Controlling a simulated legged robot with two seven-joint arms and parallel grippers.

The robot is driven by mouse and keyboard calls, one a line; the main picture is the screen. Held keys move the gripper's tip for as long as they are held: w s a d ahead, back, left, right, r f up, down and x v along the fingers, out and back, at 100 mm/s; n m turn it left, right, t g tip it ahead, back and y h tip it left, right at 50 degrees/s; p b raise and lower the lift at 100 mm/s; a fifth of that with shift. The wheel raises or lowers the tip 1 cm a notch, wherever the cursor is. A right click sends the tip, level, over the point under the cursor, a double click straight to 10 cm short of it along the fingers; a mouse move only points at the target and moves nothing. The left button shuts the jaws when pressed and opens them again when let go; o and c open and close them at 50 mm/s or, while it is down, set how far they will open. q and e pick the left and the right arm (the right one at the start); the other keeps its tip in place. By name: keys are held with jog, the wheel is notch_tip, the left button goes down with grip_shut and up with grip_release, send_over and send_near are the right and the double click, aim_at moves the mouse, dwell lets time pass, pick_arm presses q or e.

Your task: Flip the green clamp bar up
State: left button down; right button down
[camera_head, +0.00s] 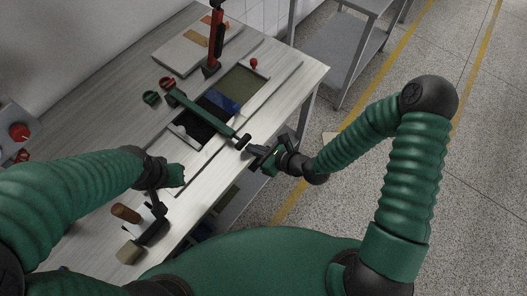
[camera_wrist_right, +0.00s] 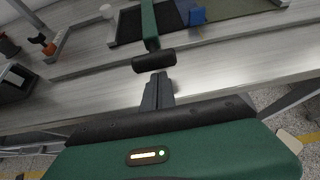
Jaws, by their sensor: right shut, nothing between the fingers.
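The green clamp bar (camera_head: 201,113) lies low across the recessed tray on the table, with a black grip (camera_head: 242,141) at its near end. In the right wrist view the bar (camera_wrist_right: 149,22) runs away from me, and its black grip (camera_wrist_right: 154,61) lies just beyond my fingertips. My right gripper (camera_head: 257,151) is shut and empty beside the grip at the table's front edge. In the right wrist view its fingers (camera_wrist_right: 157,80) are together, close to the grip; contact cannot be told. My left gripper (camera_head: 159,207) is over the left front of the table; its jaws are unclear.
A blue piece (camera_head: 223,101) lies in the tray beside the bar. A red upright clamp (camera_head: 214,42) stands at the back. Red and green knobs (camera_head: 151,97) sit left of the bar. A brown-handled tool (camera_head: 126,214) and a tan block (camera_head: 130,252) are near my left gripper.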

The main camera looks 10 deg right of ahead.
jog(key=shift+x, duration=0.95)
jog(key=shift+s, duration=0.1)
jog(key=shift+r, duration=0.1)
